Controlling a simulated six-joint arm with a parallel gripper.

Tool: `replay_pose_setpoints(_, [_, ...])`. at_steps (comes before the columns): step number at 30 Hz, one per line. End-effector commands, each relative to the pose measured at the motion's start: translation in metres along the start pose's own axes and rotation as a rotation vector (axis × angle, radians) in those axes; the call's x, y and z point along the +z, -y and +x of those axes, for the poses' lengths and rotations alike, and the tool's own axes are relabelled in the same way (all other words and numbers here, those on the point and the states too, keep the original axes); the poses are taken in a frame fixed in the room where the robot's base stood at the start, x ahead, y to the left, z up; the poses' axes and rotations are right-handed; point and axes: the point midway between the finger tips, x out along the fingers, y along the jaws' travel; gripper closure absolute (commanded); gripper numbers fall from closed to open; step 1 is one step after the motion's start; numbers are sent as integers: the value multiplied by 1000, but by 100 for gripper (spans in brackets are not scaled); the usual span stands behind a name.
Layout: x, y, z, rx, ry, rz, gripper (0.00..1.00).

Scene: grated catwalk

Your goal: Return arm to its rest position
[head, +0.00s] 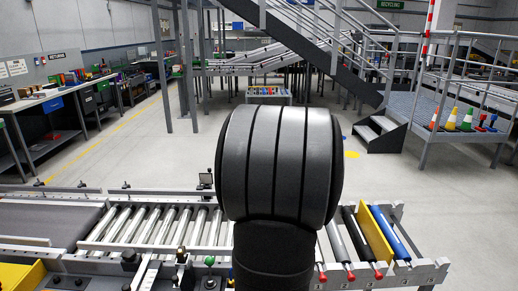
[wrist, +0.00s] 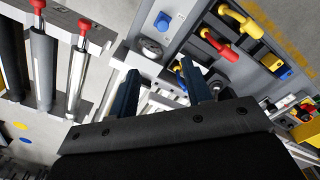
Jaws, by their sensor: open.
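My gripper (wrist: 158,72) shows in the wrist view with two dark fingers standing apart and nothing held between them. Beyond the fingers are pale rollers and part of a grey panel (wrist: 172,53). I cannot tell how far the fingertips are from these. In the head view my own dark arm link fills the middle of the picture and stands over the roller conveyor (head: 150,228). My gripper is not visible there, and part of the conveyor is hidden behind the arm.
The conveyor has a yellow plate (head: 376,237) and a blue roller (head: 402,235) at right. Open floor (head: 120,155) lies behind the conveyor, with a cluttered workbench (head: 32,103) at left.

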Motion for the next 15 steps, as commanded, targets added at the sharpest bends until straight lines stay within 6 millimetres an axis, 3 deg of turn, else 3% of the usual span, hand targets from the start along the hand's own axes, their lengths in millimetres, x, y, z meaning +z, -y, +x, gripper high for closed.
replay_pose_setpoints(2, [0,0,-13,2,-1,8,55])
replay_pose_setpoints(15, [0,0,-20,1,-2,145,55])
